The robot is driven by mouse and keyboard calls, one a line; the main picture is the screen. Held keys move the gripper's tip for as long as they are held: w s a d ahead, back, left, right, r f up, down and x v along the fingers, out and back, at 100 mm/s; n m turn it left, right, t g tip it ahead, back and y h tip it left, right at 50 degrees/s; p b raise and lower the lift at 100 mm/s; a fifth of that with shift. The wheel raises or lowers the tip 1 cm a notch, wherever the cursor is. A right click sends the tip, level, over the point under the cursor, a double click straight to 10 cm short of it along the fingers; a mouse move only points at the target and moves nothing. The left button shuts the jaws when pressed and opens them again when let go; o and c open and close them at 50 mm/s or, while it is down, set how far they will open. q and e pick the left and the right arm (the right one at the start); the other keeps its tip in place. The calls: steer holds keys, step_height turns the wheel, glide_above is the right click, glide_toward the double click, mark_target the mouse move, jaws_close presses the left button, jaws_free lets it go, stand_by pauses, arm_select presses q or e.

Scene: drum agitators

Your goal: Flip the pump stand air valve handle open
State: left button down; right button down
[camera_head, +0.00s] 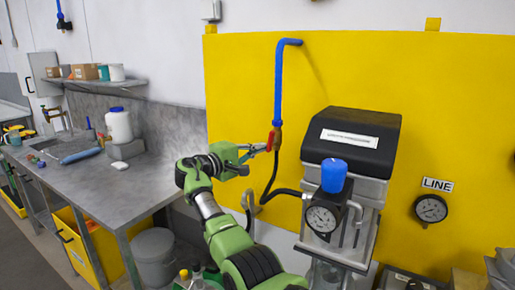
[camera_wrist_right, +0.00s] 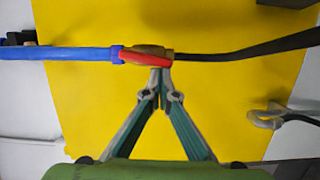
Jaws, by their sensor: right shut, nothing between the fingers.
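The air valve is a brass body (camera_head: 278,137) with a red handle (camera_head: 270,142), at the lower end of a vertical blue pipe (camera_head: 279,85) on the yellow panel. In the right wrist view the red handle (camera_wrist_right: 146,59) lies nearly along the line of the pipe, beside the brass body (camera_wrist_right: 150,49). My right gripper (camera_head: 266,147) is shut and empty at the valve. In the wrist view its fingertips (camera_wrist_right: 161,72) meet just below the handle's right end; I cannot tell whether they touch it. My left gripper is not in view.
A black hose (camera_head: 269,180) runs down from the valve to the pump stand (camera_head: 345,165), which has a blue cap (camera_head: 334,175) and a gauge (camera_head: 322,219). A LINE gauge (camera_head: 430,209) is at right. A grey workbench (camera_head: 110,185) stands at left.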

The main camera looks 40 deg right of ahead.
steer(key=shift+s+f+n, duration=0.1)
steer(key=shift+s+n, duration=0.05)
steer(key=shift+n, duration=0.25)
steer(key=shift+d, duration=0.15)
stand_by(0.4)
